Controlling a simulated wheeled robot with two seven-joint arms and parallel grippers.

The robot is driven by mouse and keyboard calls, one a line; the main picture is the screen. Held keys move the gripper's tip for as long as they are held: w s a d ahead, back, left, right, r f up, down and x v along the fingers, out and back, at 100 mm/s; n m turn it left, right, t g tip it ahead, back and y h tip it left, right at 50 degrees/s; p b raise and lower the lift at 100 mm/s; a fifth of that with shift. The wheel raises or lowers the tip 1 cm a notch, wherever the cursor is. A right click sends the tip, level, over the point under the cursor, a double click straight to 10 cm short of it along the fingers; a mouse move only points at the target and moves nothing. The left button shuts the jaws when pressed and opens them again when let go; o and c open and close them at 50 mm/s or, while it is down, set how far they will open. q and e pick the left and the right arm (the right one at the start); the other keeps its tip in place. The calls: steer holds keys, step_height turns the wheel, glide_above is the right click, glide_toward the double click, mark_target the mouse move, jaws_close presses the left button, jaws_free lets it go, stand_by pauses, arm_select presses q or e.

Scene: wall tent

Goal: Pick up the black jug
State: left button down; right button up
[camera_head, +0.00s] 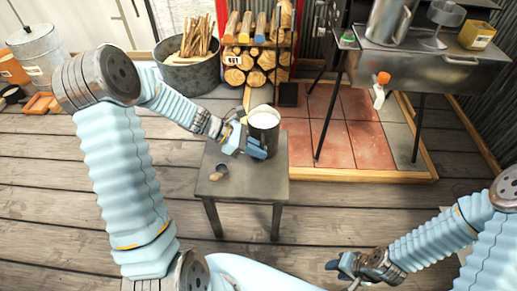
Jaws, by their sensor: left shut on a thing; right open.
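The black jug (265,123) is a dark, upright, round vessel with a pale top or inside, at the small grey table (255,190). My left gripper (245,143) is shut on it from the left side, its blue fingers at the jug's near side. The fingers hide the jug's lower left part, and I cannot tell whether its base touches the table. My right gripper (338,265) is open and empty, low in front of the table to the right.
A small cup-like item (220,170) is on the table's left part. Behind stand a tub of kindling (190,75) and a firewood rack (258,45). A stove (430,70) on legs stands on red tiles at right. Plank floor left of the table is clear.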

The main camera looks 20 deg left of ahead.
arm_select(q)
steer(key=s+d+r, duration=0.3)
steer(key=s+r, duration=0.3)
steer(key=s+d+r+p, duration=0.1)
steer(key=s+d+r, duration=0.2)
steer(key=s+r, duration=0.3)
steer(key=shift+s, duration=0.4)
steer(key=shift+a, duration=0.1)
